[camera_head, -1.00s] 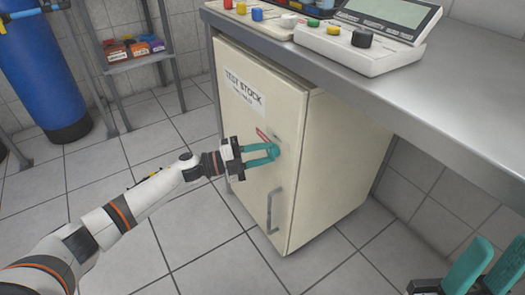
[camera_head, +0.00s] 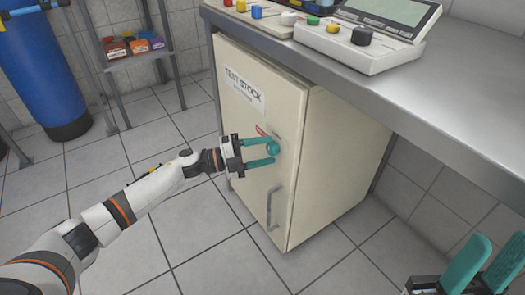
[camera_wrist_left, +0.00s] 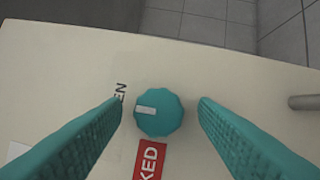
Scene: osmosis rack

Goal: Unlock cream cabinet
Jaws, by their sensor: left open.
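The cream cabinet (camera_head: 330,150) stands under the bench with its door shut. Its teal round knob (camera_head: 272,148) is on the door above the handle (camera_head: 273,208). In the left wrist view, the knob (camera_wrist_left: 160,122) has a white mark at its left side, pointing toward dark letters "EN" (camera_wrist_left: 121,91). A red label ending in "KED" (camera_wrist_left: 150,160) is below the knob. My left gripper (camera_head: 275,152) is open, with one finger on each side of the knob and gaps between. My right gripper (camera_head: 494,262) is open and empty at the lower right.
The metal bench (camera_head: 450,110) overhangs the cabinet and carries a control box (camera_head: 365,50) with coloured knobs. A blue tank (camera_head: 45,85) and a shelf with small boxes (camera_head: 135,46) stand at the back left. The tiled floor left of the cabinet is clear.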

